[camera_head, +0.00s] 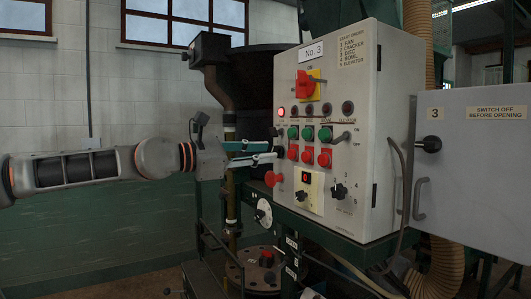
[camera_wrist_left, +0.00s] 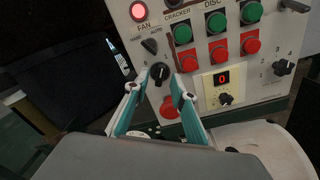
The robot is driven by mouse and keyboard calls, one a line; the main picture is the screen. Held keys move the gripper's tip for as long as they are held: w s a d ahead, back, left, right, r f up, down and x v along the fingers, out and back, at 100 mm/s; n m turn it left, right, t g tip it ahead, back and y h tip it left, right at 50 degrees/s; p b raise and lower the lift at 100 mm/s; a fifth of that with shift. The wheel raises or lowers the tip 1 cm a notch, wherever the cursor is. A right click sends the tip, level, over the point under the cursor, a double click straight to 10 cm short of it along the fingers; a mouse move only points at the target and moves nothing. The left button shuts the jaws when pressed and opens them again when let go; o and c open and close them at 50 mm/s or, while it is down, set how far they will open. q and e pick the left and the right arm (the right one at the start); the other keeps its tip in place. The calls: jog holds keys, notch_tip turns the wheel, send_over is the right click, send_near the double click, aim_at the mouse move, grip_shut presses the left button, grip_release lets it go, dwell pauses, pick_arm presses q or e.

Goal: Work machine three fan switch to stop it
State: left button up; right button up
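The grey control box (camera_head: 361,143) is labelled No. 3. Its FAN column has a lit red lamp (camera_wrist_left: 138,11); the lamp also shows in the head view (camera_head: 281,112). Below the lamp are an upper black knob (camera_wrist_left: 150,46) and a lower black knob (camera_wrist_left: 159,73). My left gripper (camera_wrist_left: 154,84) is open, with its teal fingers on either side of the lower knob in the wrist view. In the head view the left gripper (camera_head: 273,151) reaches the panel's left side. I cannot tell whether the fingertips touch the knob. My right gripper is not in view.
A red mushroom button (camera_wrist_left: 169,107) sits just below the gripper's tips. Green and red push buttons (camera_head: 308,133) are to the right. A red-yellow main switch (camera_head: 307,85) is above. An open cabinet door (camera_head: 470,180) stands at right.

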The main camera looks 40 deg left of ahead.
pick_arm(q)
jog(key=shift+w+d, duration=0.2)
jog(key=shift+w, duration=0.45)
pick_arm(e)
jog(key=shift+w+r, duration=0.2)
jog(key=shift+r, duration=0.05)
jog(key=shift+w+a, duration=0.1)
pick_arm(q)
grip_shut()
